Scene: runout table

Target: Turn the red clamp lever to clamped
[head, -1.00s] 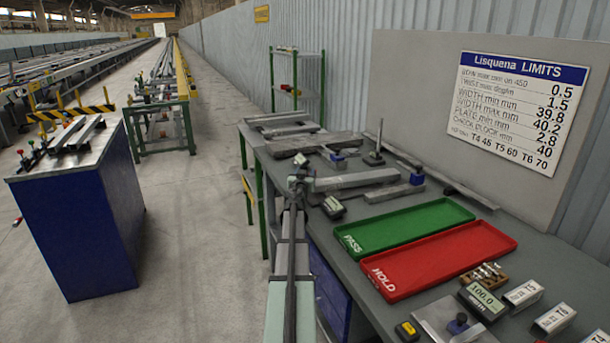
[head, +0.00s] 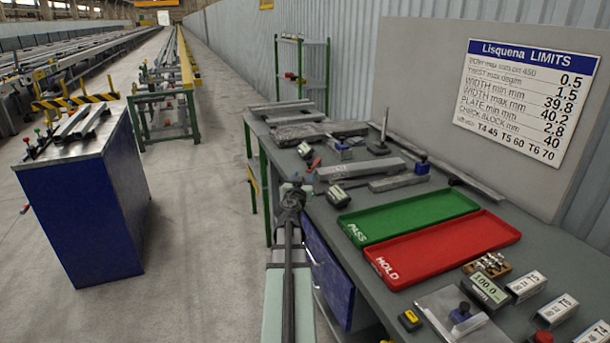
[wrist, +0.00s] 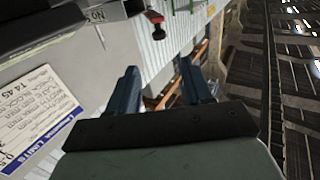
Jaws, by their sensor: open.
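A small red lever (head: 315,163) shows at the near left edge of the bench, just beyond my gripper in the head view. Its exact angle is too small to tell. My gripper (head: 293,188) is in front of the bench's left edge, apart from the lever. In the wrist view my gripper's two blue fingers (wrist: 160,72) are spread, with nothing between them. A red-topped part (wrist: 154,17), perhaps the same lever, is ahead of the fingertips near the top, not touching them.
A green PASS tray (head: 347,222) and a red HOLD tray (head: 374,255) lie on the bench. Metal bars (head: 360,170) and gauges lie behind them. A blue cabinet (head: 85,215) stands at left, with clear floor (head: 200,225) between it and the bench.

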